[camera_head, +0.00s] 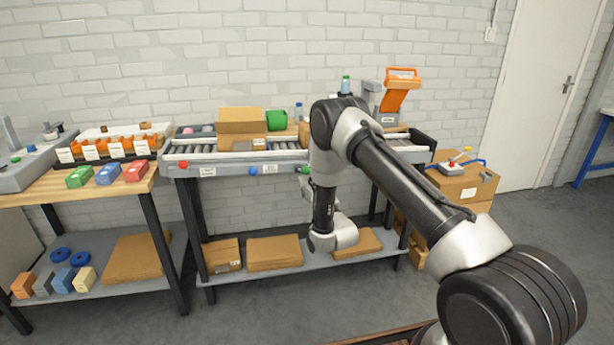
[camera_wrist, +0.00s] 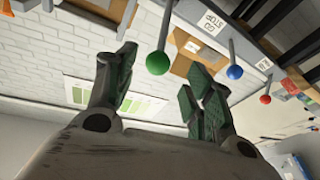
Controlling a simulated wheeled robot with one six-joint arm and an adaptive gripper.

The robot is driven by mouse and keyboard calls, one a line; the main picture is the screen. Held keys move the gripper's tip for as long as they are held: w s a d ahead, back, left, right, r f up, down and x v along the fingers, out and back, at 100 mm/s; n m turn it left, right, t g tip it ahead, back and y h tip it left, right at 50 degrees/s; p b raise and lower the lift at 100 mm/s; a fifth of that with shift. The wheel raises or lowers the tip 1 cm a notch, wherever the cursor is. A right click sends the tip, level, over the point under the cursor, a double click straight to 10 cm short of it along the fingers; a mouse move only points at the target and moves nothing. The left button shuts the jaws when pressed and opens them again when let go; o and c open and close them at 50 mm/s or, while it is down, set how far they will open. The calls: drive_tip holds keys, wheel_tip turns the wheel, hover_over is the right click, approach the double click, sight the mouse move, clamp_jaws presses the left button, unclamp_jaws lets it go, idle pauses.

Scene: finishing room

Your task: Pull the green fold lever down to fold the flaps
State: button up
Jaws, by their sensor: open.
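The green fold lever has a round green knob (camera_wrist: 157,63) on a grey rod, under the front edge of the roller conveyor. In the wrist view the knob appears between my two fingers, with no visible contact. My gripper (camera_wrist: 163,75) is open and empty, its green-padded fingers spread apart. In the head view my gripper (camera_head: 306,188) is partly hidden by my arm, below the conveyor's front edge. A blue knob (camera_wrist: 234,72) and a red knob (camera_wrist: 265,99) hang along the same edge; the blue knob (camera_head: 253,171) and red knob (camera_head: 183,165) also show in the head view.
Flat cardboard lies on the lower shelf (camera_head: 235,276). An orange-topped machine (camera_head: 402,75) stands at the right end. A parts bench (camera_head: 45,187) is at left.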

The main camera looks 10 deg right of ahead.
drive_tip(key=v, duration=0.6)
idle(0.6)
